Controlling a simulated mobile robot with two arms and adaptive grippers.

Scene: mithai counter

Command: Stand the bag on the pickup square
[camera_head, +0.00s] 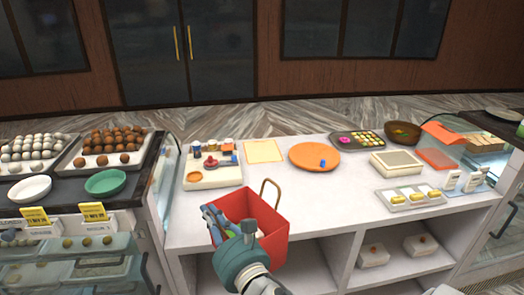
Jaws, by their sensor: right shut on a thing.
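The red bag (271,222) is at the front edge of the white counter, with a tan loop handle (270,192) standing up at its far side. My right gripper (216,222) is shut on the bag at its near left side; the wrist hides part of the bag. Its bottom is near or past the counter edge, and I cannot tell whether it touches the counter. A flat cream square with a thin orange border (264,151), apparently the pickup square, lies empty farther back on the counter. My left gripper is not in view.
A tray of small jars (212,176) stands left of the square. An orange round plate (301,151) with a blue item lies to its right. A sweets tray (412,207) and a beige box (396,163) are farther right. The counter between bag and square is clear.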

